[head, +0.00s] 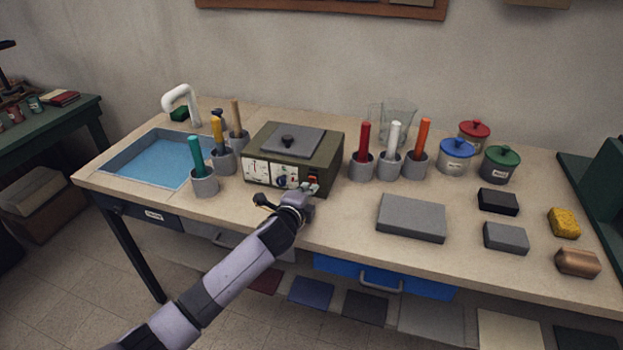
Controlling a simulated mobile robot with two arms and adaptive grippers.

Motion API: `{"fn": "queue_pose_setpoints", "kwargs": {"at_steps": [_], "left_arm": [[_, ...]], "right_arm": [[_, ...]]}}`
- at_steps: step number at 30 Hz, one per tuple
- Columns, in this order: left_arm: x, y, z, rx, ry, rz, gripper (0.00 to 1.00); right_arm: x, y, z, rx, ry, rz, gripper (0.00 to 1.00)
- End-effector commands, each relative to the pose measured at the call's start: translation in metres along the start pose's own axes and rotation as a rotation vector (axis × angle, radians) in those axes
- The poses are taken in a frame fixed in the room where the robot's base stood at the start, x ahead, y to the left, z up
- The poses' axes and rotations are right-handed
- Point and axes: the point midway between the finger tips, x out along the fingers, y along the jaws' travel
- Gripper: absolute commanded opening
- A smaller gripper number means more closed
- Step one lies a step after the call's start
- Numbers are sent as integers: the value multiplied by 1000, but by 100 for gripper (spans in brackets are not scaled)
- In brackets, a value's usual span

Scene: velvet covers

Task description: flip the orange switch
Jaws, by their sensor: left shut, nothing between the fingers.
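The orange switch (313,180) is a small orange-red piece at the right end of the front panel of an olive-green box (325,158). The box stands on the workbench and has a grey lid with a black knob. My left gripper (304,194) is shut and empty, just in front of the box's lower right front, close below the switch. The gripper's wrist hides part of the bench edge. I cannot tell whether the fingers touch the switch, or which way the switch is set. My right gripper is not in view.
Grey cups with a teal (197,158), a red (364,142) and other upright handles flank the box. A sink (118,150) with blue water lies left. A grey slab (411,217), several blocks and lidded jars (456,156) are right. A blue drawer (425,287) sits below.

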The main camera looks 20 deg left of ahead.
Motion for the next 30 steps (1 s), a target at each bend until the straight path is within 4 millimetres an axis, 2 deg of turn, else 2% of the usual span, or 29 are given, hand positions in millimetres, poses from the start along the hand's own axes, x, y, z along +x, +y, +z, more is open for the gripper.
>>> {"fn": "queue_pose_setpoints", "kwargs": {"at_steps": [3, 21, 30], "left_arm": [[-11, -3, 0, -1, 0, 1, 0], [-59, -2, 1, -1, -1, 1, 0], [-66, 0, 0, -1, -1, 0, 0]], "right_arm": [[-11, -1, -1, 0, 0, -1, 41], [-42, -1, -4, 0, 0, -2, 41], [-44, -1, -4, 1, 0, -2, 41]]}}
